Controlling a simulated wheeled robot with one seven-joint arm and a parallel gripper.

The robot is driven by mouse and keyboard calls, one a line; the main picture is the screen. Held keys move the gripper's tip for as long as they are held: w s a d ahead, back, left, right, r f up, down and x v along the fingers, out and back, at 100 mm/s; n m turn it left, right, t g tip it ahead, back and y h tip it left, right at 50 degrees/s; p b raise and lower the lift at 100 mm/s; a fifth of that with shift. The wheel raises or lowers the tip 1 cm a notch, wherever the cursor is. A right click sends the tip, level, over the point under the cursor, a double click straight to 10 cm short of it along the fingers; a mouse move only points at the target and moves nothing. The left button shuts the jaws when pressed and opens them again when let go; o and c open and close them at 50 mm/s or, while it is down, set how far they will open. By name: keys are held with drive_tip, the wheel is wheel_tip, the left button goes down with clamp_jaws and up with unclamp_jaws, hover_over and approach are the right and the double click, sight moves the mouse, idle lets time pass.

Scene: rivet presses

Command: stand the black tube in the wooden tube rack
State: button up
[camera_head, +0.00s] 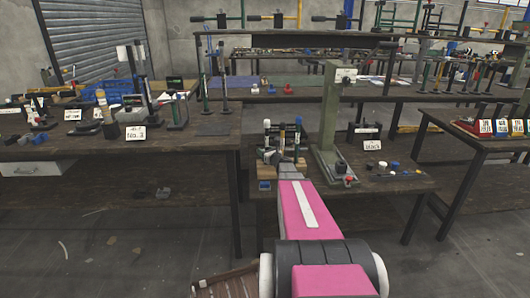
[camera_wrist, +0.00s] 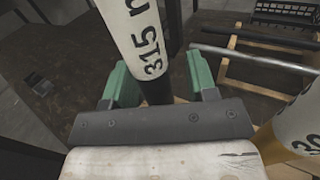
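In the wrist view, a tube (camera_wrist: 154,88) with a black lower part and a white band printed "315" stands between my gripper's green fingers (camera_wrist: 158,85). The fingers are apart, and a gap shows on the tube's right side; contact on the left is unclear. My gripper also shows in the head view (camera_head: 284,150), among upright tubes at the near bench, too small there to read. A light wooden frame (camera_wrist: 232,64), perhaps the rack, lies at the right of the wrist view with a grey rod and a dark bar across it. The tube's lower end is hidden.
Another white tube (camera_wrist: 296,128) with an amber part is close at right in the wrist view. A grey-green press (camera_head: 328,120) stands right of my gripper. Small caps (camera_head: 383,165) lie on the right of the bench (camera_head: 395,183). A cluttered bench (camera_head: 205,145) is at left.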

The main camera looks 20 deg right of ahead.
drive_tip(key=v, duration=1)
drive_tip(key=shift+s, duration=0.4)
drive_tip(key=shift+a, duration=0.1)
drive_tip(key=s+a+f+n+g+y, duration=0.2)
drive_tip(key=s+a+n+g, duration=0.3)
drive_tip(key=a+n, duration=0.5)
drive_tip(key=s+a+f+n+g+y, duration=0.25)
drive_tip(key=s+a+n+g, duration=0.25)
drive_tip(key=a+n, duration=0.5)
drive_tip(key=s+a+f+n+g+h, duration=0.1)
drive_tip(key=s+a+n+g+h, duration=0.1)
drive_tip(key=s+n, duration=0.4)
drive_tip(key=s+a+f+n+g+h, duration=0.1)
drive_tip(key=s+a+n+g+h, duration=0.2)
drive_tip(key=s+n+g+h, duration=0.2)
drive_tip(key=shift+s+a+f+n+h, duration=0.3)
drive_tip(key=shift+s+n+h, duration=0.75)
drive_tip(key=shift+s, duration=1.05)
